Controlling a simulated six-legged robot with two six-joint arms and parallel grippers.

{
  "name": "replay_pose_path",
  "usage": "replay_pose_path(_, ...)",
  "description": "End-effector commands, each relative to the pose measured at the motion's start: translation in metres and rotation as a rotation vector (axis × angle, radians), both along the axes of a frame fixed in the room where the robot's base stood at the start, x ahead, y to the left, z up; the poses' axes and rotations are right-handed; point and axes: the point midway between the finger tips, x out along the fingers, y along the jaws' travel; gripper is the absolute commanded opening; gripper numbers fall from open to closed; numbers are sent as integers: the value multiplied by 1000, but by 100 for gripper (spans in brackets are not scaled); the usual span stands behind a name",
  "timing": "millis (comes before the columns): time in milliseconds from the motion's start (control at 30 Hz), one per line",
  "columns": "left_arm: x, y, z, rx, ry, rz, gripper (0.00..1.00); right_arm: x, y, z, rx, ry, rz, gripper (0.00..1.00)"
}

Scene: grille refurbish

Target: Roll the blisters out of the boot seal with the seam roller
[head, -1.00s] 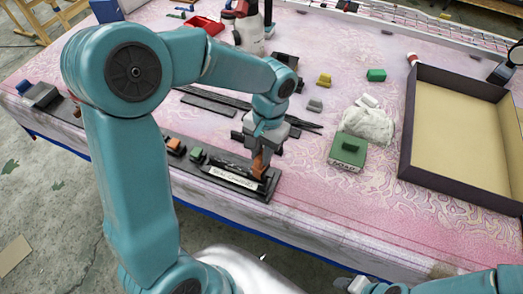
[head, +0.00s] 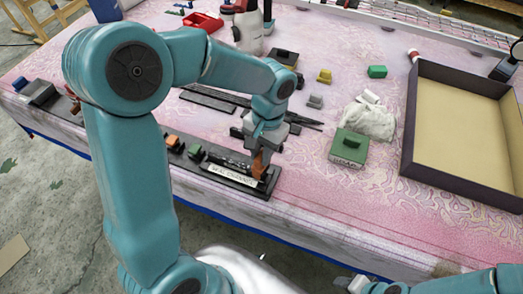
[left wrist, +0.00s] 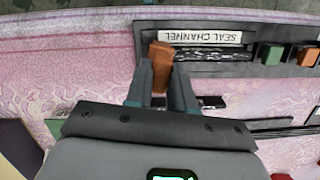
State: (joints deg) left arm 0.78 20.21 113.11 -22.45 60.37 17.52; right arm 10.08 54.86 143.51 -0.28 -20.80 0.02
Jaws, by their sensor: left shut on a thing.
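My left gripper (head: 262,150) is shut on an orange-brown block-like handle (left wrist: 161,57), taken to be the seam roller. Its working end is hidden. In the left wrist view, my left gripper (left wrist: 161,82) holds it at the left end of the channel labelled SEAL CHANNEL (left wrist: 140,30). In the head view this is the right end of the channel (head: 262,193), near the table's front edge. The boot seal appears as a dark, bumpy strip (left wrist: 208,54) beside the white label; single blisters are too small to make out. Whether the roller touches it I cannot tell. My right gripper does not show.
Green (head: 195,153) and orange (head: 173,142) blocks sit along the same dark rail. A green-topped box (head: 349,147) and white cloth (head: 368,122) lie to the right, before a large open tray (head: 407,150). Dark flat bars (head: 208,101) lie behind. The pink front strip is clear.

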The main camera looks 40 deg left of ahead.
Motion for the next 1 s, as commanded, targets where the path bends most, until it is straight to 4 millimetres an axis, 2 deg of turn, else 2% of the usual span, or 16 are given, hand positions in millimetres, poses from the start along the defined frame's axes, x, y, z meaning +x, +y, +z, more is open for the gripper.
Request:
replay_pose_path(367,-1,3,-4,0,0,1,0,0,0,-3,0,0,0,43)
replay_pose_path(700,-8,33,-3,1,0,3,0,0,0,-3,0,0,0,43)
replay_pose_path(1000,-12,52,-5,1,-1,3,0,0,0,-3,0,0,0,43)
